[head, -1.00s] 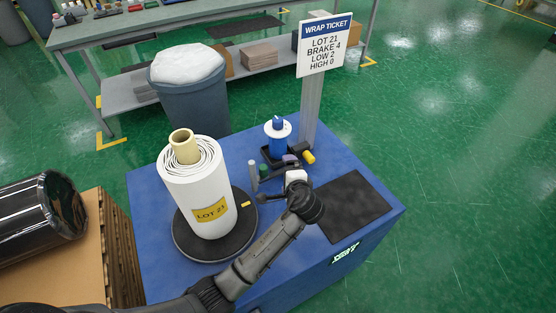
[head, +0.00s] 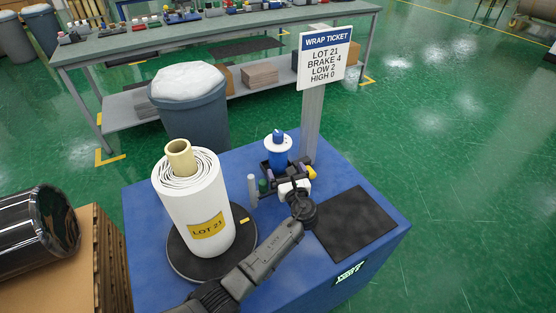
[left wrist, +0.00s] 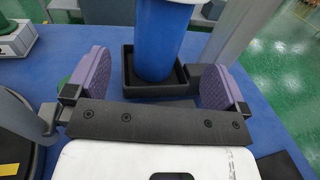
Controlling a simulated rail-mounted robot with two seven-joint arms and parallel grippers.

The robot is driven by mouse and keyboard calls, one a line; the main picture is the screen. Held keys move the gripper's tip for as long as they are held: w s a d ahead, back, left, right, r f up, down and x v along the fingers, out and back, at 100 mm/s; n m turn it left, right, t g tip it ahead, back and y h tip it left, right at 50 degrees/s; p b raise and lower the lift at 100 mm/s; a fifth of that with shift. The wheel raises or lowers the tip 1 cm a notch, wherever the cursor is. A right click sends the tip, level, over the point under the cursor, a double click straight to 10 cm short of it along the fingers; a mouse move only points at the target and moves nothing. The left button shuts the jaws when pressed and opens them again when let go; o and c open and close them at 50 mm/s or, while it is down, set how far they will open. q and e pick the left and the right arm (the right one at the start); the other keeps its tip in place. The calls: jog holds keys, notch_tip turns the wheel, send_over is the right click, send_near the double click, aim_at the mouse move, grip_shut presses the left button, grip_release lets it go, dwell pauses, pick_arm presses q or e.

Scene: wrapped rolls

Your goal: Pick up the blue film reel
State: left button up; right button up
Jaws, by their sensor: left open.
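The blue film reel (head: 277,158) stands upright on the blue table, with a white disc near its top. In the left wrist view the reel's blue body (left wrist: 156,40) rises from a black square holder (left wrist: 158,91). My left gripper (head: 285,174) is open in front of the reel, low near the holder. In the left wrist view the purple pads of my left gripper (left wrist: 155,80) lie to the left and right of the reel, with gaps on both sides. I cannot tell how far the pads reach around it. My right gripper is not in view.
A large white roll (head: 193,200) stands on a black turntable (head: 183,262) at the left. A sign post (head: 311,125) rises just behind and right of the reel. A grey cylinder (head: 252,188) stands left of my gripper. A black mat (head: 358,225) lies bare at the right.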

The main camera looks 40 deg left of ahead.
aim_at(281, 160)
pick_arm(q)
jog(key=shift+b+x, duration=0.3)
jog(key=shift+x, duration=1.05)
jog(key=shift+b+x, duration=1.05)
jog(key=shift+x, duration=1.75)
jog(key=shift+f, duration=0.1)
jog(key=shift+s, duration=0.1)
jog(key=shift+c, duration=0.2)
jog(key=c, duration=1.3)
